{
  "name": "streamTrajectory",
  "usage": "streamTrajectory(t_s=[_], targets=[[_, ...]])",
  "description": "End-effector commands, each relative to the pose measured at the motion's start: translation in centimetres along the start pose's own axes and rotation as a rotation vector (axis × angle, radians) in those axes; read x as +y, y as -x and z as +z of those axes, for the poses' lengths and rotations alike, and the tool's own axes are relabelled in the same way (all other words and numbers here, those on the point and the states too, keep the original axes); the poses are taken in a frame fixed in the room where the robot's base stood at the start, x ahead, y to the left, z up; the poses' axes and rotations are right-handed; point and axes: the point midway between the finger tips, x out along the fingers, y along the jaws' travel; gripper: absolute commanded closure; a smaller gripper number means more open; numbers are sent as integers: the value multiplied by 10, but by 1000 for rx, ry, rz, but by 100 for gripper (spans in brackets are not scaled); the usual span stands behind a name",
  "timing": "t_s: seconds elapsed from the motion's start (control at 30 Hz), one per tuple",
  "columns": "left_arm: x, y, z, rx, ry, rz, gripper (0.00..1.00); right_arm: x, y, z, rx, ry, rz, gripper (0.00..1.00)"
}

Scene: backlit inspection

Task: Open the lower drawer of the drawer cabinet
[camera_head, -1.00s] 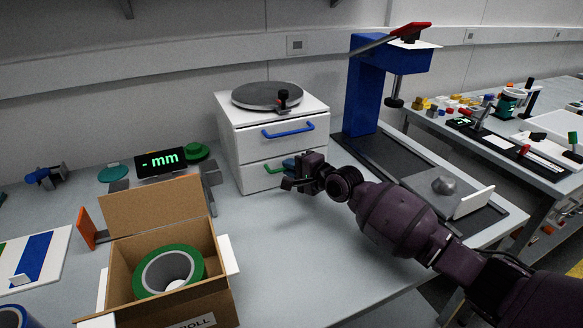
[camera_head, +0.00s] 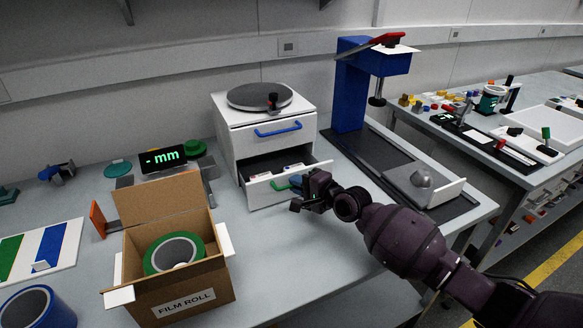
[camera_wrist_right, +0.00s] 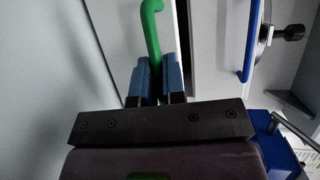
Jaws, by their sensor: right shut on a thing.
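The white drawer cabinet (camera_head: 225,128) stands at the back of the bench. Its upper drawer, with a blue handle (camera_head: 278,129), is closed. Its lower drawer (camera_head: 270,194) is pulled out part way, and small items show inside it. My right gripper (camera_head: 298,183) is at the lower drawer's front, shut on its green handle (camera_head: 280,186). In the right wrist view the green handle (camera_wrist_right: 152,35) runs down between the two blue fingers (camera_wrist_right: 157,80), and the blue handle (camera_wrist_right: 250,40) is off to the right. My left gripper is not in view.
An open cardboard box (camera_head: 185,290) with a green roll stands in front left of the cabinet. A blue stand (camera_head: 350,90) with a dark base is to the right. The bench before the drawer is clear apart from my right arm.

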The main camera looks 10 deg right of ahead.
Motion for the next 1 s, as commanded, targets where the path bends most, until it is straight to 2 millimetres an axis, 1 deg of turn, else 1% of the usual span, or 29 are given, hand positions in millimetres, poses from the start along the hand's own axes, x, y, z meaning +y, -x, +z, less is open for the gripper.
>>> streamTrajectory(t_s=[0.03, 0.2, 0.4, 0.6, 0.97, 1.0], targets=[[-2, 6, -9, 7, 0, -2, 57, -6, 12, 4, 1, 1, -3, 100], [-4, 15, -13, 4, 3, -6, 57, 3, 40, 16, 1, 1, -3, 100], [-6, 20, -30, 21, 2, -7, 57, 10, 61, 25, 0, 1, -2, 100], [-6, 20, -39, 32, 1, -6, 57, 14, 70, 29, 0, 0, -2, 100], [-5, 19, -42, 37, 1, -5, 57, 15, 70, 29, 0, 1, -2, 100], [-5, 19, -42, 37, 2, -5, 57, 15, 70, 29, 0, 1, -2, 87]])
